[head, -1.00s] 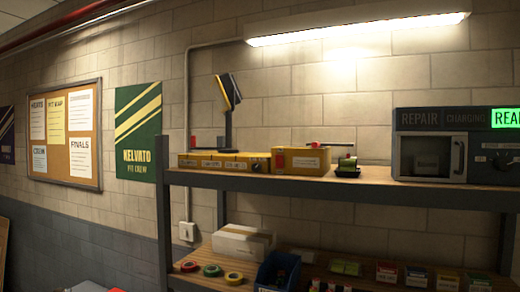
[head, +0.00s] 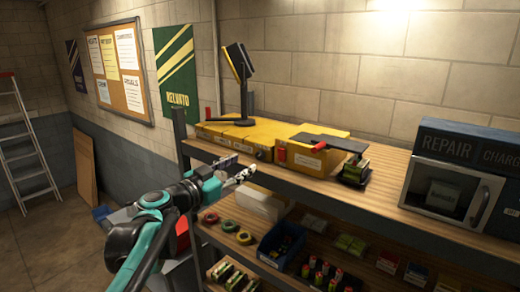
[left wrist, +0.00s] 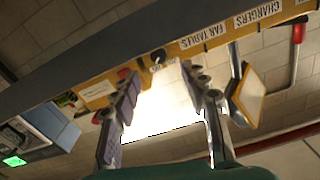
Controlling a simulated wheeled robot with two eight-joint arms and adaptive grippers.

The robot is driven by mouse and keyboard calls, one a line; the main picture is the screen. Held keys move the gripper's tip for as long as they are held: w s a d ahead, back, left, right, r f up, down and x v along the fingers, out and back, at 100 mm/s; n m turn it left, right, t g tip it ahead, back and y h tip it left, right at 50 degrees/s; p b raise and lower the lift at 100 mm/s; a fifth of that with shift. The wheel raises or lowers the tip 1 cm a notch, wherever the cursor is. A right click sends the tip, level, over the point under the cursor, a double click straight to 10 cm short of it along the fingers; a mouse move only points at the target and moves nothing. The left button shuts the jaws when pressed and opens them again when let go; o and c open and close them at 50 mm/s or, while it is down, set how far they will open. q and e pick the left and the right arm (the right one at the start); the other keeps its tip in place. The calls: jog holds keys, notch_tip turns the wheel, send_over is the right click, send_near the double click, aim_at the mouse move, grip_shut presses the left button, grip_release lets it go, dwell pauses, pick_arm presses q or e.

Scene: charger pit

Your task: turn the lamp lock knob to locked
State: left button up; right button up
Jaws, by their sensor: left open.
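The lock knob (left wrist: 158,56) is a small dark knob with a pale mark on the front of a yellow box in the left wrist view. The label beside it is too small to read surely. In the head view the yellow boxes (head: 235,137) stand along the upper shelf's front edge, with a dark lamp-like stand (head: 243,95) behind. My left gripper (head: 239,168) is open and empty in front of this edge. In the left wrist view its fingertips (left wrist: 158,73) are spread on either side of the knob's line, apart from the knob. My right gripper is in neither current view.
The wooden shelf (head: 395,222) runs right to a charger cabinet (head: 448,190). Tape rolls (head: 228,225) and a blue bin (head: 280,247) lie below.

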aim_at(258, 156)
pick_arm(q)
jog(key=p+x, duration=0.1)
jog(key=x, duration=0.6)
jog(key=shift+f, duration=0.1)
jog(key=shift+s+a, duration=0.1)
jog(key=shift+s, duration=0.05)
grip_shut()
